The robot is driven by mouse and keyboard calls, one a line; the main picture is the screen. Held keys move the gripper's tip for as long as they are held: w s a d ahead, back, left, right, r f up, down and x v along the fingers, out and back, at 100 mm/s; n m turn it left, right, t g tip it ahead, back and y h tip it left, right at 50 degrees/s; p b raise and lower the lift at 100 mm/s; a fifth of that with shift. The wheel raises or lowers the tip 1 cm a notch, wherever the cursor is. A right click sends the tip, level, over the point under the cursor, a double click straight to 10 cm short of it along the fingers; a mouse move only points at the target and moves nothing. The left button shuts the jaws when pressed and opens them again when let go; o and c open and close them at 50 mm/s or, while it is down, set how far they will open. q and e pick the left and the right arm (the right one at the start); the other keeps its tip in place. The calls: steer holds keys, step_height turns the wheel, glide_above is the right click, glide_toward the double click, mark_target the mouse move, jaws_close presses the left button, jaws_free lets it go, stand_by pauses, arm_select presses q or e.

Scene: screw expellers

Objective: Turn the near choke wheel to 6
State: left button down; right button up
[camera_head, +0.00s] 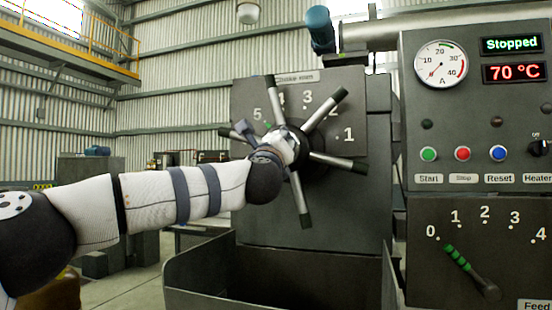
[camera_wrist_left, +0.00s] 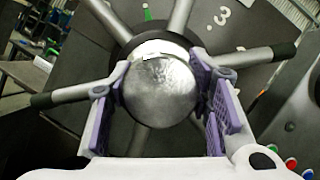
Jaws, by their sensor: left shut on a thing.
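The choke wheel (camera_head: 322,114) stands on the dark choke plate in the middle of the head view, with several metal spokes ending in black grips. My left gripper (camera_head: 284,146) comes in from the left and covers part of the hub. In the left wrist view, the fingers of the left gripper (camera_wrist_left: 160,95) have purple pads and stand on both sides of the round silver hub (camera_wrist_left: 160,88), shut on it. A green mark (camera_head: 267,125) lies close to the 5 on the dial. The numbers 5, 4, 3 and 1 show; I see no 6. My right gripper is not in view.
The control panel (camera_head: 480,120) at the right reads Stopped and 70 °C. Below it, a feed lever with a green grip (camera_head: 458,257) points between 0 and 1. An open dark metal trough (camera_head: 275,298) lies under the wheel. The spokes stick out around my gripper.

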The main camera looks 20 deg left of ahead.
arm_select(q)
steer(key=n, duration=0.1)
steer(key=n+g+b, duration=0.1)
steer(key=n, duration=0.1)
steer(key=n+y, duration=0.1)
steer(key=shift+f, duration=0.25)
steer(key=shift+r+n+g+y+b, duration=0.1)
steer(key=shift+n+g+y+b, duration=0.45)
steer(key=shift+n, duration=1.05)
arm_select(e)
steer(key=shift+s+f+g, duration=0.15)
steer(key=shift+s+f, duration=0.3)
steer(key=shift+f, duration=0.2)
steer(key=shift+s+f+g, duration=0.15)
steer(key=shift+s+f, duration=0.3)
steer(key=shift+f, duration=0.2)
arm_select(q)
steer(key=c, duration=0.8)
jaws_free()
steer(key=shift+s, duration=0.15)
steer(key=v, duration=1.1)
steer(key=shift+s+d+r, duration=0.1)
steer(key=shift+s+d, duration=0.05)
steer(key=shift+s, duration=0.25)
